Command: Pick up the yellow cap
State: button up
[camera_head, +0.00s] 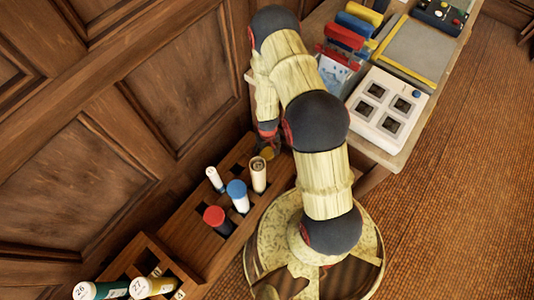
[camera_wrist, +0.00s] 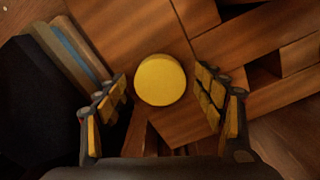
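The round yellow cap (camera_wrist: 160,80) is in the middle of the wrist view, seen from above. It lies between the two fingertips of my gripper (camera_wrist: 162,88), with a gap on each side. My gripper is open and empty, with yellow pads on dark fingers. I cannot tell the height between the fingertips and the cap. In the head view a small part of the yellow cap (camera_head: 267,153) shows at the far end of the wooden rack, below my gripper (camera_head: 269,142), and my arm partly hides this spot.
The wooden rack (camera_head: 190,243) holds a red-capped tube (camera_head: 214,216), a blue-capped tube (camera_head: 237,191) and cream tubes (camera_head: 258,172). A second rack with labelled tubes stands at lower left. A panelled wall is close on the left. A bench with a white socket box (camera_head: 405,97) is at right.

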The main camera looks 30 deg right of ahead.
jog(key=shift+c, duration=1.2)
jog(key=c, duration=0.4)
jog(key=shift+c, duration=0.5)
jog(key=shift+r, duration=0.1)
